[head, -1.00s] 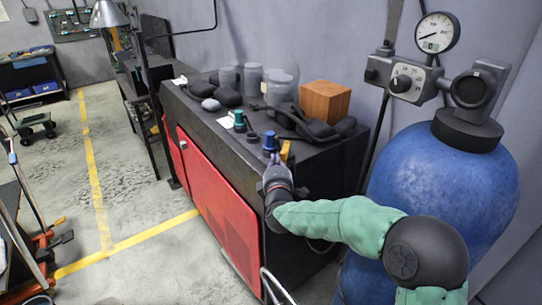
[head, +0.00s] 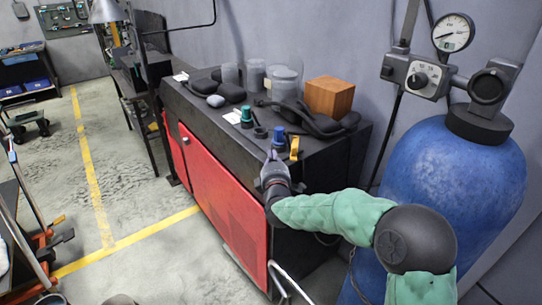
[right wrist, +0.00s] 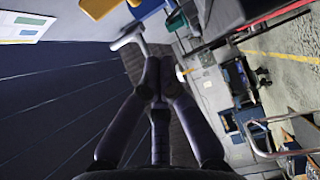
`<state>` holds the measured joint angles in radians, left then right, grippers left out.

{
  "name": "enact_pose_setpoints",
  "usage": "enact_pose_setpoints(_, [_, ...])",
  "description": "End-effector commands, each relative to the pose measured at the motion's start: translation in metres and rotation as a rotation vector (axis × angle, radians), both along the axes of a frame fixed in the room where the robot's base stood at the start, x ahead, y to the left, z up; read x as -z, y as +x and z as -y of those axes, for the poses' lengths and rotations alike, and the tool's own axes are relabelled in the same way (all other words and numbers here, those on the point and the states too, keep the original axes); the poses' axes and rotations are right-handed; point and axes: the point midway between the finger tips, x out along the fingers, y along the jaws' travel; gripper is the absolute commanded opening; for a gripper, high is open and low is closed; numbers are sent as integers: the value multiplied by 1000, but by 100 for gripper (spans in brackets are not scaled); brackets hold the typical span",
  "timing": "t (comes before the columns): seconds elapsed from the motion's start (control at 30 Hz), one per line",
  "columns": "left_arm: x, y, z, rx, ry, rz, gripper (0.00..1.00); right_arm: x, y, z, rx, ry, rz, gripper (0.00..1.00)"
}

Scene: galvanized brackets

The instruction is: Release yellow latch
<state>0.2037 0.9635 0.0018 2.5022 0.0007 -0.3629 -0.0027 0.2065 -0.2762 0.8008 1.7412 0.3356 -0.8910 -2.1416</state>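The yellow latch (head: 294,148) stands upright near the front edge of the black bench top, just right of a blue-capped part (head: 278,137). In the right wrist view, the yellow piece (right wrist: 97,8) shows at the top edge, partly cut off, with the blue part (right wrist: 146,8) beside it. My right gripper (head: 271,156) is at the bench's front edge, left of the latch and apart from it. My left gripper is not in view.
A green-capped part (head: 247,117), dark rounded pieces, clear jars (head: 284,83) and a wooden block (head: 329,97) crowd the bench top. The red cabinet front (head: 223,190) lies below. A large blue tank (head: 455,190) with a gauge stands at right.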

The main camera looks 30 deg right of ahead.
Motion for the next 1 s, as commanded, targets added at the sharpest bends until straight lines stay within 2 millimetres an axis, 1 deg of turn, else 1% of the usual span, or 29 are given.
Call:
enact_pose_setpoints(0.07, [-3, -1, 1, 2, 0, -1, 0, -2, -11, -4, 1, 0, 1, 0])
enact_pose_setpoints(0.4, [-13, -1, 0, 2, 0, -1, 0, -2, -61, -23, 0, 0, 1, 0])
enact_pose_setpoints(0.5, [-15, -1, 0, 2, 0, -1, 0, -2, -72, -28, 0, -1, 2, 0])
enact_pose_setpoints(0.67, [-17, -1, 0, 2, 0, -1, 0, -1, -81, -31, 0, -1, 2, 0])
enact_pose_setpoints(0.87, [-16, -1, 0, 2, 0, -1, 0, 0, -83, -32, -1, 2, 1, 0])
enact_pose_setpoints(0.93, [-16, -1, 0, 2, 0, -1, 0, 5, -81, -34, -8, 19, -5, 0])
enact_pose_setpoints(1.0, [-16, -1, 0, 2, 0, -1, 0, 17, -77, -39, -26, 60, -17, 0])
